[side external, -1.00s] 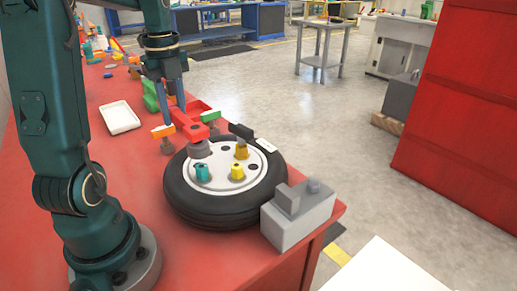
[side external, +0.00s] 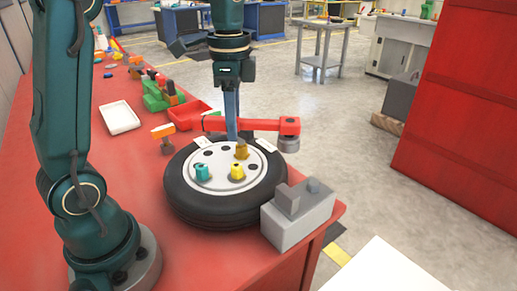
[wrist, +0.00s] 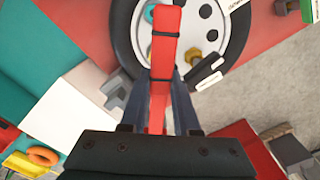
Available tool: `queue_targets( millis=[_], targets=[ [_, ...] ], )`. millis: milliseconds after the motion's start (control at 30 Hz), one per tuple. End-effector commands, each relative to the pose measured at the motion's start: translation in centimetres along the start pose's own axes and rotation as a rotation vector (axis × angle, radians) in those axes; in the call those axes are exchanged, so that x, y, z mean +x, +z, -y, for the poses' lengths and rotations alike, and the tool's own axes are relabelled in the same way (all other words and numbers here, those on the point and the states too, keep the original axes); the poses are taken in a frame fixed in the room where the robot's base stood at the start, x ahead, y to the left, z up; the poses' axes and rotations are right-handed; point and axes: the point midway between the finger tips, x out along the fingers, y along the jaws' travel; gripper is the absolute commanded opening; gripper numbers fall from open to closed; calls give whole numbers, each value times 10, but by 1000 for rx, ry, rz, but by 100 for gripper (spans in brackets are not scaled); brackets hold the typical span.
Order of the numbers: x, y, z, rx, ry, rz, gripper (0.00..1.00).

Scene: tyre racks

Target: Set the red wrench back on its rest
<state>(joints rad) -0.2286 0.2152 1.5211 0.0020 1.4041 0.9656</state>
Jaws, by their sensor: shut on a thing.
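The red wrench (side external: 268,124) is a red bar with a grey socket (side external: 289,145) hanging under its right end. My gripper (side external: 232,128) is shut on the bar, which lies roughly level above the far side of the wheel (side external: 215,212). The socket hangs clear of the wheel hub, past its right edge. In the wrist view the wrench (wrist: 164,40) runs between my fingers (wrist: 160,98), over the wheel. A grey block (side external: 297,222) with raised parts stands at the table's front right corner and looks empty; I cannot tell whether it is the rest.
Teal (side external: 201,172), yellow (side external: 237,171) and brass (side external: 241,152) nuts stand on the hub. An orange-topped post (side external: 163,135), a red tray (side external: 190,113), a white tray (side external: 120,117) and a green tool (side external: 163,96) are nearby. Clear red table lies left of the wheel.

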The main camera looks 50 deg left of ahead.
Motion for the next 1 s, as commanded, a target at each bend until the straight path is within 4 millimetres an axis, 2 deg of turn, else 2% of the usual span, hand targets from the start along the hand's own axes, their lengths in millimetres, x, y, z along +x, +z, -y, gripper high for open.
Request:
queue_targets(
  millis=[100, 300, 600, 800, 1000],
  targets=[
    [-2, -21, -19, -129, 0, -1, 0],
    [-6, -49, -54, -367, 0, -2, 0],
    [-9, -74, -99, -650, 1, 0, 0],
    [-10, -79, -110, -729, 1, 0, 0],
    [-10, -79, -110, -737, 1, 0, 0]
  ],
)
